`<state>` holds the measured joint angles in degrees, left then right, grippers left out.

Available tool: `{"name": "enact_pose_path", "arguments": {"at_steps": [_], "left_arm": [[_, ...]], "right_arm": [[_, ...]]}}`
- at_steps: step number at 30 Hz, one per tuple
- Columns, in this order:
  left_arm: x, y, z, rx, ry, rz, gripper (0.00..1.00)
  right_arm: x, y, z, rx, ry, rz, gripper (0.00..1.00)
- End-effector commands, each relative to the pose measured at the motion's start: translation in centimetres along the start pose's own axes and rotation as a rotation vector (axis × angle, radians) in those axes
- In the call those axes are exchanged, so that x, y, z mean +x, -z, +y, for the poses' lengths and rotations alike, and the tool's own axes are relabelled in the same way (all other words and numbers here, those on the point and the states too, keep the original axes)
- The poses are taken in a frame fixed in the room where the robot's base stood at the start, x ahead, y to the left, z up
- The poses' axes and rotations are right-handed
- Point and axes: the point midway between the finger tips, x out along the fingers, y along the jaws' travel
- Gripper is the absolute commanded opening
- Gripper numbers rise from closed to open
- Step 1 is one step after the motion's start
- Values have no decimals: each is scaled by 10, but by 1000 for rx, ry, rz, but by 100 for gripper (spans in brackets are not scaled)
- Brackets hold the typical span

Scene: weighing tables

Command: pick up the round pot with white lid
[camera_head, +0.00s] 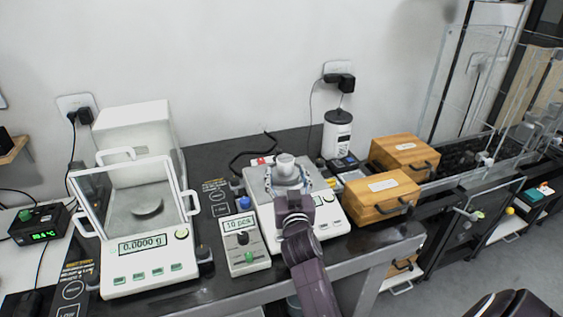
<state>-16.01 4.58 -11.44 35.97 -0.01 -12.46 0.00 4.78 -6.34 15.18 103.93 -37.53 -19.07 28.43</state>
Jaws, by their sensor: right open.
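A small round pot (286,163) with a pale, whitish top stands on the pan of the middle weighing scale (262,214). My right gripper (289,183) is open at the pot, with its arm reaching in from the bottom. Its fingers show at the left and right of the pot's lower part, which the gripper partly hides. I cannot tell whether the fingers touch the pot. My left gripper is not in view.
A glass-shielded balance (150,248) stands at left, with a small control box (244,243) beside the middle scale. A white canister with dark lid (337,135) stands behind right. Two wooden boxes (381,197) (404,154) are at right. The table's front edge is close.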

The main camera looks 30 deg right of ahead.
Motion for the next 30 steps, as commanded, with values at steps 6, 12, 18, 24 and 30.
{"name": "enact_pose_path", "arguments": {"at_steps": [6, 12, 18, 24, 30], "left_arm": [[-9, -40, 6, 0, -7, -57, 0], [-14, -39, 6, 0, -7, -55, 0], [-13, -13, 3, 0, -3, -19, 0], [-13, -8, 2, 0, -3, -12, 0], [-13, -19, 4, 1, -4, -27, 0]], "right_arm": [[24, 3, 3, -1, -2, -1, 59], [52, 2, 4, 0, -1, -1, 59], [62, 0, 5, 0, 0, -1, 59], [62, 0, 5, 0, -1, -1, 57], [62, 0, 4, 0, -1, -2, 35]]}}
